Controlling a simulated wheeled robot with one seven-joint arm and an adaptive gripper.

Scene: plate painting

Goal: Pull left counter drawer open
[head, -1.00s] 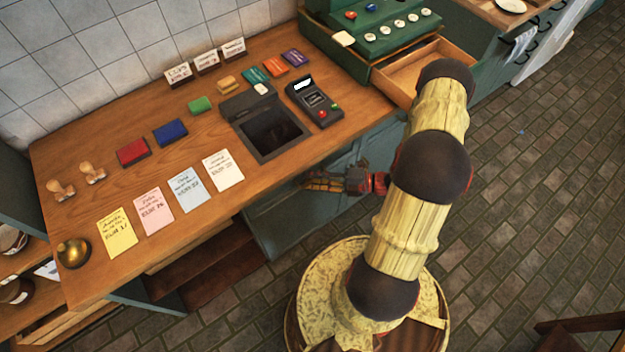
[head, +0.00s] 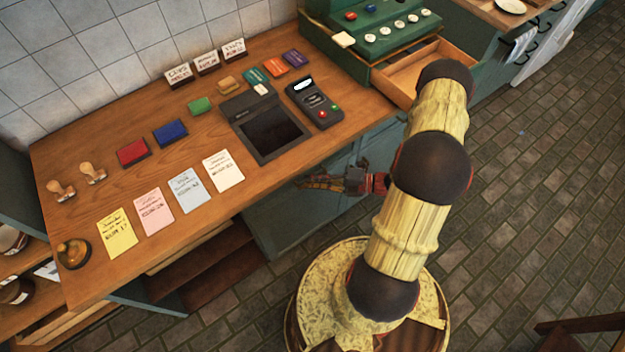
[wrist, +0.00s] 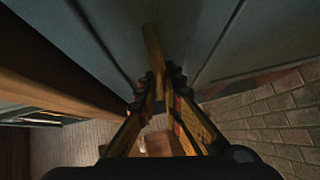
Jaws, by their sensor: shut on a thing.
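The wooden counter (head: 120,165) has a blue-green front panel (head: 290,217) below its top. My gripper (head: 312,183) is at that front, just under the counter's edge, partly in shadow. In the wrist view, my gripper (wrist: 160,92) has its fingers closed around a brass-coloured bar handle (wrist: 152,50) that runs along a blue-grey panel (wrist: 90,35). The handle's far end shows beyond the fingertips. The edges of the drawer front are not clear, and I cannot tell whether it stands out from the counter.
Cards, ink pads, stamps, a bell (head: 73,253) and a card terminal (head: 314,103) lie on the counter. A green cash register (head: 385,35) stands at the back right, with an open wooden drawer (head: 425,72) beneath.

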